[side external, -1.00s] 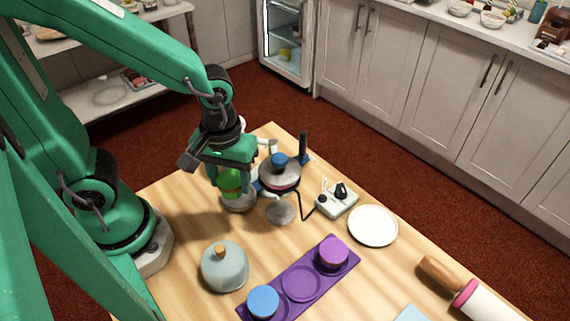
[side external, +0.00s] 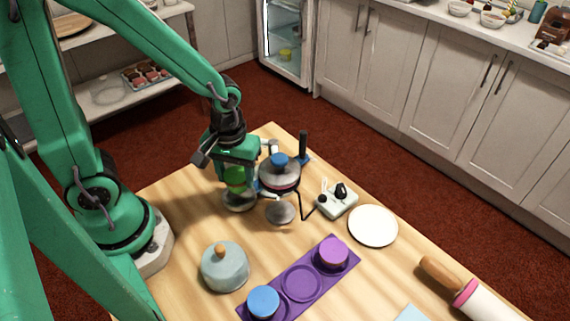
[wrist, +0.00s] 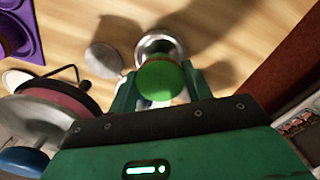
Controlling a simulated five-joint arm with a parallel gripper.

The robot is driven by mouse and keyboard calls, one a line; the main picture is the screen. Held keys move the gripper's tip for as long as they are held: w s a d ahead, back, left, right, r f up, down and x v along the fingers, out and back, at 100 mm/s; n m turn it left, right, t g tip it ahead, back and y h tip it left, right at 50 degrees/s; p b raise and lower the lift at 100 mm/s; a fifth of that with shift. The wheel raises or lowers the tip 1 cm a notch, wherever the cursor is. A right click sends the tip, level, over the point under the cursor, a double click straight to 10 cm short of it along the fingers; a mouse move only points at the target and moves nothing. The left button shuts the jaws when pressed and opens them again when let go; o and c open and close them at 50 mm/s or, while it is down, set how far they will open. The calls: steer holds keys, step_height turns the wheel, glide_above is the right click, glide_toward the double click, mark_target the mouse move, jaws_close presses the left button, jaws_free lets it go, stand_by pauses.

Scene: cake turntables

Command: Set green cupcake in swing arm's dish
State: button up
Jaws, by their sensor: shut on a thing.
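The green cupcake (side external: 235,182) is held between the fingers of my gripper (side external: 236,180), which is shut on it. In the side view it hangs just above a shiny metal dish (side external: 240,206). In the wrist view the green cupcake (wrist: 160,82) sits between both fingertips and covers part of the dish (wrist: 161,40), whose rim shows beyond it. I cannot tell whether the cupcake touches the dish. The swing arm is mostly hidden beside the round stand.
A round stand with a blue top (side external: 280,172) is close to the gripper's right, with a grey disc (side external: 281,213) below it. A switch box (side external: 338,203), white plate (side external: 372,226), domed cover (side external: 225,268) and purple tray (side external: 323,275) with blue and purple pieces occupy the table.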

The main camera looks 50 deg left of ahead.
mark_target(235, 176)
steer(key=shift+f, duration=1.3)
steer(key=shift+f, duration=0.15)
steer(key=o, duration=1)
steer(key=shift+r, duration=6.15)
steer(key=shift+r, duration=0.1)
